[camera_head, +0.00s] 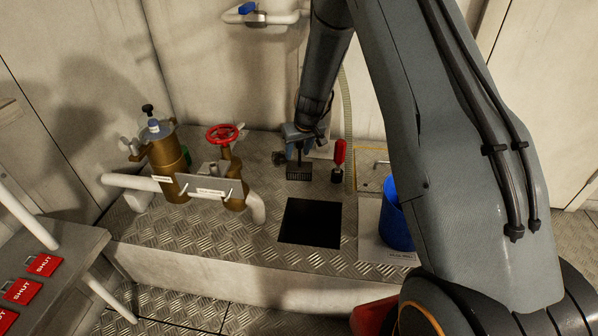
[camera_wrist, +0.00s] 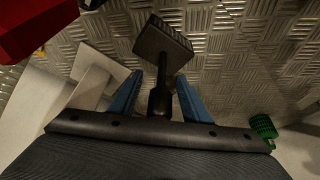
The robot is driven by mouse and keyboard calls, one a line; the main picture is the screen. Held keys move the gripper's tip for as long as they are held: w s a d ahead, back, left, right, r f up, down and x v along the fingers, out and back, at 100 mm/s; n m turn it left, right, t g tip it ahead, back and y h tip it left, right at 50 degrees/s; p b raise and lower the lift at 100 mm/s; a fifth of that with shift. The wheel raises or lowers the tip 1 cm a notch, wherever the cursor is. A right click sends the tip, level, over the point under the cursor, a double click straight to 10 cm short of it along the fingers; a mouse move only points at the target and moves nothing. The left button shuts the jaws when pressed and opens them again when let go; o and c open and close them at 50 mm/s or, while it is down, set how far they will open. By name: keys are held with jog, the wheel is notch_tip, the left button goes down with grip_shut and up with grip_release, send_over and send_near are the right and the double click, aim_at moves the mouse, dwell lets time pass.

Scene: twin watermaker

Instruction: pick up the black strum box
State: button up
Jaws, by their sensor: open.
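The black strum box (camera_head: 298,172) stands on the diamond-plate platform behind a dark square opening. In the wrist view the strum box (camera_wrist: 162,40) is a ribbed block with a black stem that runs back between the fingers. My gripper (camera_head: 299,146) is above it in the head view, reaching down. In the wrist view my gripper's blue fingers (camera_wrist: 158,88) are apart, one on each side of the stem. I cannot tell whether either finger touches the stem.
A red-handled tool (camera_head: 339,158) stands close on the right. A blue bucket (camera_head: 396,222) is further right. The dark square opening (camera_head: 310,222) lies in front. A brass strainer with a red handwheel (camera_head: 222,133) stands left. A green object (camera_wrist: 263,126) shows at the wrist view's right.

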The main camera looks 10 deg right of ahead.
grip_shut()
jog(key=shift+w, duration=0.1)
jog(key=shift+r, duration=0.1)
